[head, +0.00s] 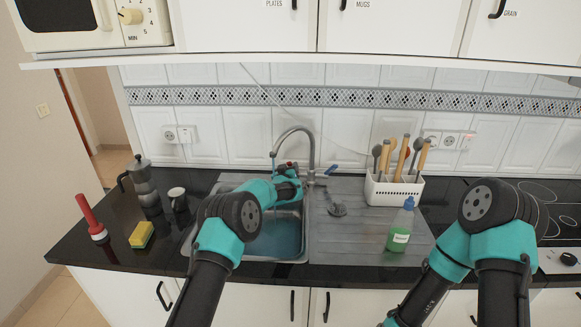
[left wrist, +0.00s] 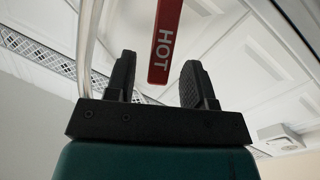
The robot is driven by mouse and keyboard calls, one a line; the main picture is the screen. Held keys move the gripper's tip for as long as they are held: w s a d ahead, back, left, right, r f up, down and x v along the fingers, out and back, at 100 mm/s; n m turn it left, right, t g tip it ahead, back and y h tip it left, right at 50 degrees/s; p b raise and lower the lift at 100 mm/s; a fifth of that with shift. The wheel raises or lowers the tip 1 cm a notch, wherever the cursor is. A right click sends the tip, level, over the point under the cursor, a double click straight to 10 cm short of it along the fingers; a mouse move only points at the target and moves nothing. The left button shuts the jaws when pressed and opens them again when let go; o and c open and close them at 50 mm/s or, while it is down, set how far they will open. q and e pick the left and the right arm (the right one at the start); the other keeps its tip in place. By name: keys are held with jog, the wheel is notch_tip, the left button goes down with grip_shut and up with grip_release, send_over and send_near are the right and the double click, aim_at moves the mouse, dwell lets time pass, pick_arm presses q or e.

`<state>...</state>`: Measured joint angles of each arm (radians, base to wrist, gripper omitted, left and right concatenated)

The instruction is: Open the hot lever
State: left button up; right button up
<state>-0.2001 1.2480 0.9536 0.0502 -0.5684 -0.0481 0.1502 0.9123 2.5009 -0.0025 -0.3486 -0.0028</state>
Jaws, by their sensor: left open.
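The red hot lever (left wrist: 166,42), lettered HOT, hangs in the upper middle of the left wrist view. Its lower end lies between the two fingers in that picture, with space on both sides. My left gripper (left wrist: 157,75) is open and empty. In the head view my left gripper (head: 291,170) is at the base of the curved metal faucet (head: 311,145), over the back of the sink. It largely hides the red lever there. The blue lever (head: 332,170) sticks out right of the faucet. My right arm is at the right, but its gripper is outside the picture.
The sink basin (head: 289,248) is below the left arm. A white utensil holder (head: 393,190) and a green soap bottle (head: 401,226) stand to the right. A moka pot (head: 145,187), mug (head: 178,200), yellow sponge (head: 141,235) and red plunger (head: 90,217) are left.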

pick_arm(q)
jog(key=shift+w+d, duration=0.2)
jog(key=shift+w, duration=0.95)
grip_shut()
